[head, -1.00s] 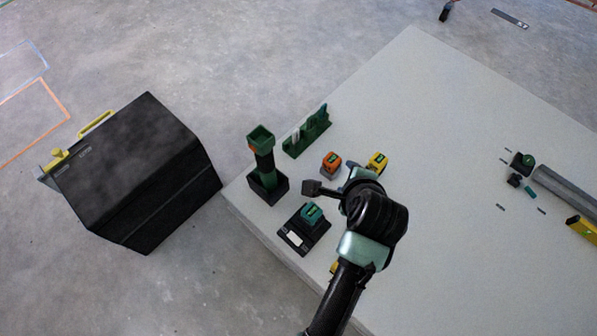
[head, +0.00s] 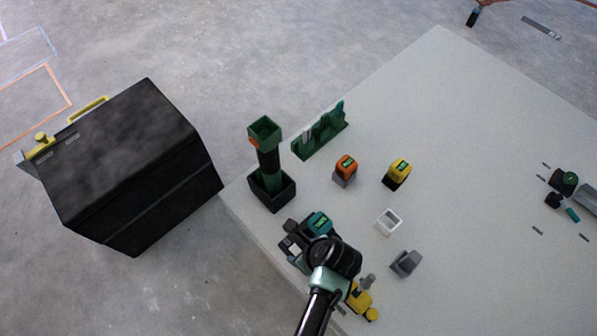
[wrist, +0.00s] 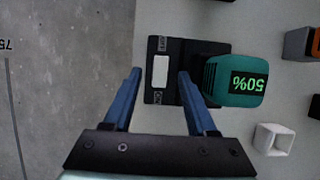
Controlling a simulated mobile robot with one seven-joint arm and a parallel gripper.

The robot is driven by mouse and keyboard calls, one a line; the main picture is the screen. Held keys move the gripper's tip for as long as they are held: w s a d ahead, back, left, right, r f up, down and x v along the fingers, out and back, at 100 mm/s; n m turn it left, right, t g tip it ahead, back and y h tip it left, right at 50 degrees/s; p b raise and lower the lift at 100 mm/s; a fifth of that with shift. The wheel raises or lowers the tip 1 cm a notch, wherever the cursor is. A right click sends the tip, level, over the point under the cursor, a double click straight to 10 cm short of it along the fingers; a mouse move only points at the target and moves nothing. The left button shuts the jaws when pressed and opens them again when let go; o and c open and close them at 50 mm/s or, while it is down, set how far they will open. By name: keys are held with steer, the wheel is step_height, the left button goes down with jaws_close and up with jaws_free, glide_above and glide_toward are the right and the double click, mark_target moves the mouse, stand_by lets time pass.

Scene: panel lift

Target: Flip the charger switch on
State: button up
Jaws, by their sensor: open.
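The black charger (wrist: 190,56) lies on the pale board and also shows in the head view (head: 290,249), partly hidden by my arm. A teal battery (wrist: 236,82) reading 50% sits on it, and also shows in the head view (head: 318,222). The white switch (wrist: 160,82) is on the charger beside the battery, between small OFF and ON labels; I cannot tell which way it is tipped. My gripper (wrist: 159,73) is open and empty, its blue fingers on either side of the switch in the wrist view. Contact and height cannot be told.
An orange battery (head: 345,168), a yellow battery (head: 397,173), a white square cup (head: 388,222) and a grey block (head: 406,263) stand to the right. A green-black tool (head: 265,165) stands upright in a holder behind the charger. A black box (head: 135,165) is at left.

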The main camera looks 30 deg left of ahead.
steer(key=shift+b+x, duration=0.45)
steer(key=shift+x, duration=0.85)
jaws_close()
